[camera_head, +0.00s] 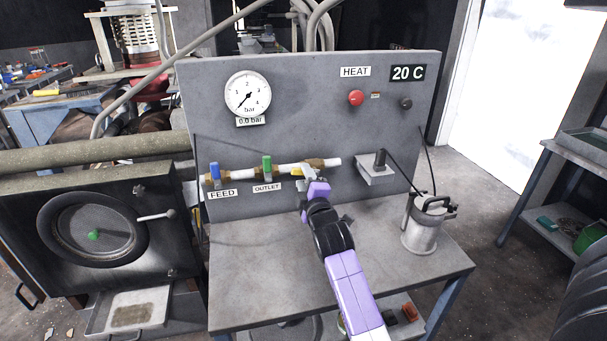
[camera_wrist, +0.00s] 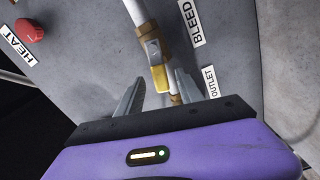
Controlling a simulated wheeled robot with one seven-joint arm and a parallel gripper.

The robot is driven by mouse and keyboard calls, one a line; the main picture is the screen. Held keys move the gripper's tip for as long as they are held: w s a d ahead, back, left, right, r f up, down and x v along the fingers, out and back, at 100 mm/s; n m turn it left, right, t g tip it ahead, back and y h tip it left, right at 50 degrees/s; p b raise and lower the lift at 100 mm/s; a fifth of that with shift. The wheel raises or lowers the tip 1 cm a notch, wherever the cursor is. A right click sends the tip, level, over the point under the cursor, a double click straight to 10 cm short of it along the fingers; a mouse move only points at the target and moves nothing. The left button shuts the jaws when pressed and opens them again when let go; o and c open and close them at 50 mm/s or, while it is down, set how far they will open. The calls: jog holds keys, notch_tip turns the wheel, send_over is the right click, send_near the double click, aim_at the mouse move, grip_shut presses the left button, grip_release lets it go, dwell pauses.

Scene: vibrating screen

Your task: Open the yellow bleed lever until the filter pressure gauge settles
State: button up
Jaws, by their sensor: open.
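The yellow bleed lever (camera_wrist: 159,77) sits on a brass valve on the white pipe, beside the BLEED label (camera_wrist: 197,20) in the wrist view. In the head view a small bit of the yellow lever (camera_head: 297,171) shows above my gripper (camera_head: 318,190). In the wrist view my gripper (camera_wrist: 157,95) is open. Its two fingers are on either side of the lever's free end, and I cannot tell whether they touch it. The round pressure gauge (camera_head: 248,94) is on the panel at upper left, with a readout under it of 0.0 bar.
The blue FEED lever (camera_head: 215,172) and green OUTLET lever (camera_head: 267,165) stand on the same pipe to the left. A red HEAT button (camera_head: 356,97) is above. A metal canister (camera_head: 424,224) stands at the bench's right. The front left of the bench (camera_head: 255,290) is clear.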

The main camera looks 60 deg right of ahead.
jog(key=shift+w+d, duration=0.45)
jog(key=shift+d, duration=0.1)
grip_shut()
dwell(1.1)
